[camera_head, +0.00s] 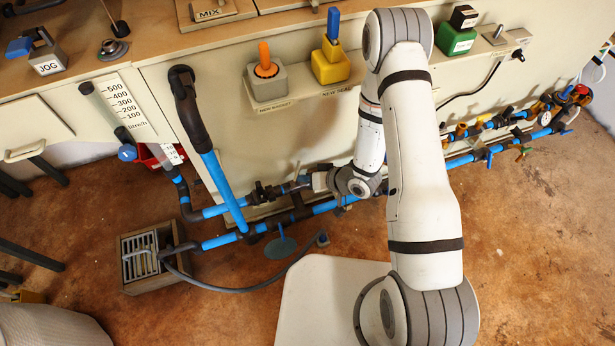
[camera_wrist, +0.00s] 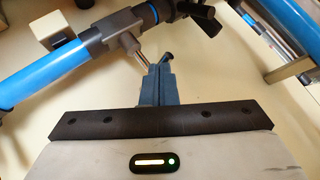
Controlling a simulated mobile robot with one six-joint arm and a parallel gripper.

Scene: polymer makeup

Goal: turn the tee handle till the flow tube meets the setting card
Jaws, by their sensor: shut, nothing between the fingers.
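My gripper (camera_wrist: 157,68) is shut and empty in the wrist view. Its dark blue fingers are close to a metal stem (camera_wrist: 128,42) below a blue pipe; this stem looks like part of the tee handle, but its crossbar is not clear. Whether the fingertips touch it, I cannot tell. In the head view my gripper (camera_head: 303,184) is at the pipe run below the cabinet, partly hidden by my arm. The flow tube (camera_head: 105,110) is a dark slanted tube beside a white scale marked 100 to 500. A small white card (camera_head: 172,154), perhaps the setting card, is near its lower end.
Blue pipes (camera_head: 330,206) with dark fittings run low along the cabinet front. A thick blue pipe (camera_head: 225,190) with a dark hose stands left of my gripper. A drain box (camera_head: 145,255) with a grey hose is on the floor. The brown floor at right is mostly clear.

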